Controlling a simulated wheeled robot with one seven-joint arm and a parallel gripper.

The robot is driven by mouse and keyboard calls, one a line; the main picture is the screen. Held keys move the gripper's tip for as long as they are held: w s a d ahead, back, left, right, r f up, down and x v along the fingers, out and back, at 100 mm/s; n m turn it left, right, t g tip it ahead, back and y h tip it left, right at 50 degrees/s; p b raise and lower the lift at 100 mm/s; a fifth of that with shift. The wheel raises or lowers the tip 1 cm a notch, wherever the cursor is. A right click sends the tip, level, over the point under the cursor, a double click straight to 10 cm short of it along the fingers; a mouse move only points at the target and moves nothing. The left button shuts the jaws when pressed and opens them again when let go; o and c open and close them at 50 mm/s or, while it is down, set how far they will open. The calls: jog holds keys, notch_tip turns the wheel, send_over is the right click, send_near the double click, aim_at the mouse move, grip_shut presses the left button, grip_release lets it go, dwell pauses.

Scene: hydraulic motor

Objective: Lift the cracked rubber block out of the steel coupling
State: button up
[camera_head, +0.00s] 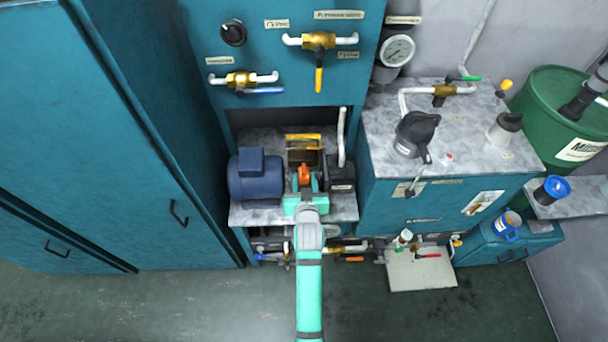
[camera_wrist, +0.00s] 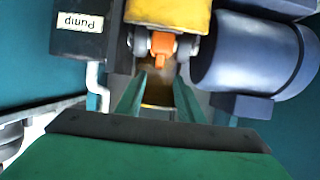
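The orange rubber block (camera_wrist: 161,45) sits in the grey steel coupling (camera_wrist: 139,42), between the coupling's two halves. It also shows in the head view (camera_head: 304,174), just beyond my gripper. Cracks in it are too small to make out. My gripper (camera_wrist: 162,82) is open and empty in the wrist view, its two green fingers apart and pointing toward the block. The fingertips appear just short of the block, and I see no contact. In the head view my gripper (camera_head: 306,186) partly hides the coupling.
The blue motor (camera_head: 256,178) and the black pump (camera_head: 341,173) flank the coupling closely. A yellow guard (camera_head: 303,142) stands behind it. All sit in a recess of the teal cabinet. Pipes and valves line the shelf below, and a white pipe (camera_head: 342,138) rises beside the pump.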

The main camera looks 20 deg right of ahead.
aim_at(304, 169)
jog(key=shift+x, duration=2.9)
jog(key=shift+s+f, duration=0.15)
jog(key=shift+f, duration=0.05)
jog(key=shift+d, duration=0.1)
grip_shut()
